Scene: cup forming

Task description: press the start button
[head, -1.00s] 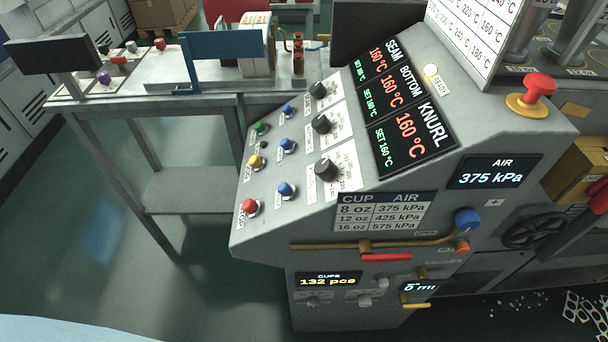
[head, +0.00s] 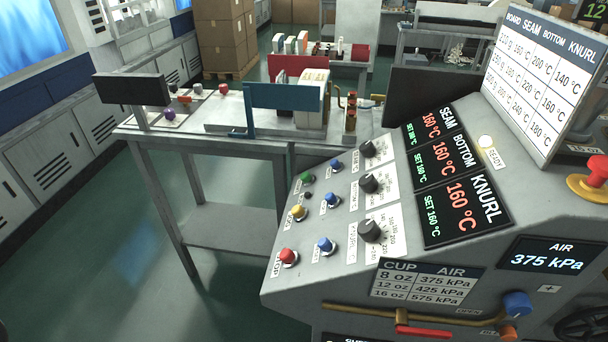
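The control console (head: 350,275) fills the right half of the head view. On its sloped panel, a green button (head: 306,178) sits at the upper left; its label is too small to read, so I cannot confirm it as start. A yellow button (head: 298,212) and a red button (head: 288,256) lie below it in the same column. Several blue buttons (head: 326,245) form the column beside them. Three black knobs (head: 370,230) are further right. The SEAM, BOTTOM and KNURL displays (head: 450,180) read 160 °C. Neither gripper is in view.
A red mushroom button (head: 597,172) stands on a yellow base at the right edge. A metal table (head: 215,147) with a blue plate stands behind the console. Open floor (head: 110,250) lies to the left.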

